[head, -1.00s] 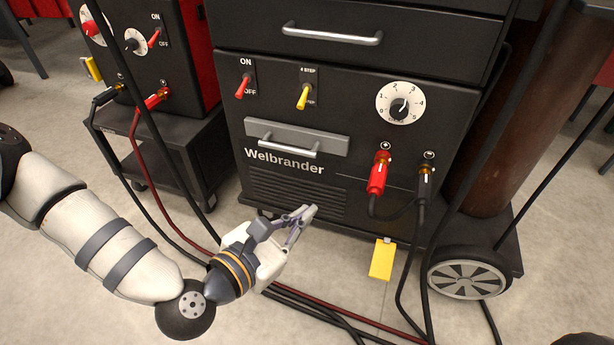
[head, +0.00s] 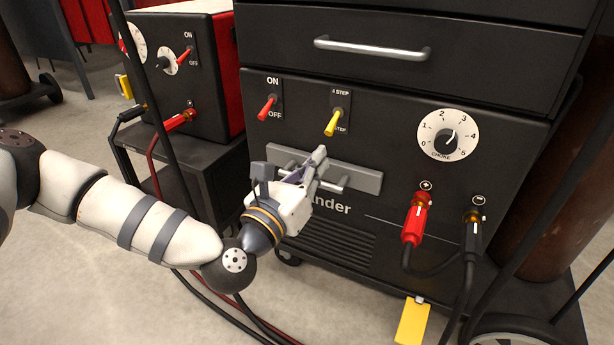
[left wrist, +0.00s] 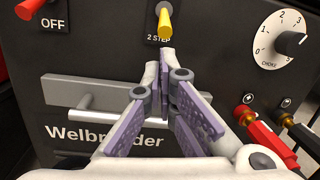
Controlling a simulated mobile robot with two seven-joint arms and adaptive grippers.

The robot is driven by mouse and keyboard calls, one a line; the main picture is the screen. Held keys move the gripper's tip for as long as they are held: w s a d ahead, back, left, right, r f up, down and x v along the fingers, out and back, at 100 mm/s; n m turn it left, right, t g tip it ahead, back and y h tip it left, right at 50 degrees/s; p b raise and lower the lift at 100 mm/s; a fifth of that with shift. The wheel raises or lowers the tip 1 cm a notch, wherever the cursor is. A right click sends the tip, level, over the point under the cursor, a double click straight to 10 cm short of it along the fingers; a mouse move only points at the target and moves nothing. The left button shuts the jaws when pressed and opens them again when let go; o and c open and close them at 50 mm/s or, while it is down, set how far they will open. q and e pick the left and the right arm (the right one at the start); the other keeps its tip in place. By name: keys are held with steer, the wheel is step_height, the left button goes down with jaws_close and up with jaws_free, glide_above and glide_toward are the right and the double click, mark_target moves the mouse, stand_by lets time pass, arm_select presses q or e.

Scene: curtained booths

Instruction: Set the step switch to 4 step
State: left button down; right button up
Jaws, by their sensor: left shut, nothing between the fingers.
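The step switch (head: 333,122) is a yellow lever on the black Welbrander machine's front, below a "4 STEP" label. Its lever points down toward the lower label, which reads "2 STEP" in the left wrist view, where the yellow tip (left wrist: 165,22) shows at the top. My left gripper (head: 321,154) is in front of the panel, just below the switch, with its fingers together and empty. In the left wrist view the fingertips (left wrist: 166,52) lie just under the yellow lever; I cannot tell whether they touch the panel. My right gripper is not in view.
A red ON/OFF switch (head: 267,108) is left of the step switch. A choke dial (head: 447,135) and a red cable plug (head: 415,220) are to the right. A grey handle plate (head: 355,178) lies behind my gripper. A second machine (head: 185,75) stands at left.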

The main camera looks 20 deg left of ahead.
mark_target(328, 136)
arm_select(q)
steer(key=w, duration=0.4)
steer(key=shift+w+d+r+b, duration=0.1)
steer(key=shift+d+r+b, duration=0.1)
steer(key=shift+b, duration=0.2)
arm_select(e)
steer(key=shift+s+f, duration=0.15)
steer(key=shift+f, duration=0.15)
arm_select(q)
steer(key=shift+r, duration=0.1)
